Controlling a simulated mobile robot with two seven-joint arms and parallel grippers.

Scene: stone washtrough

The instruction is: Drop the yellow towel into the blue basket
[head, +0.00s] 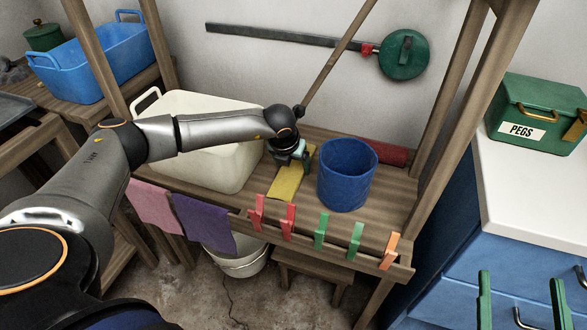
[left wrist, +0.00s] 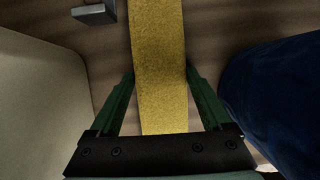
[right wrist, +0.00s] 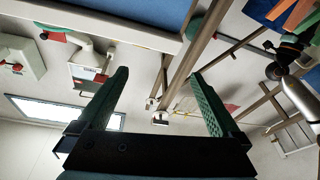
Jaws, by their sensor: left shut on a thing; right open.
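The yellow towel (head: 285,190) is a flat strip on the wooden bench, between a white tub and a round blue basket (head: 347,178). The basket stands upright just right of it; its inside is mostly hidden. My left gripper (head: 294,158) is down at the far part of the towel. In the left wrist view its fingers (left wrist: 160,72) are shut on the towel (left wrist: 158,35), one at each edge. The basket's dark blue side (left wrist: 280,95) is close on the right. My right gripper (head: 521,288) is open and empty, low in front of the blue cabinet.
The white tub (head: 228,160) is close left of my left gripper. A red roll (head: 383,152) lies behind the basket. Several pegs (head: 321,232) line the bench's front rail. Another blue tub (head: 97,62) with handles stands far left. Wooden posts (head: 455,110) flank the bench.

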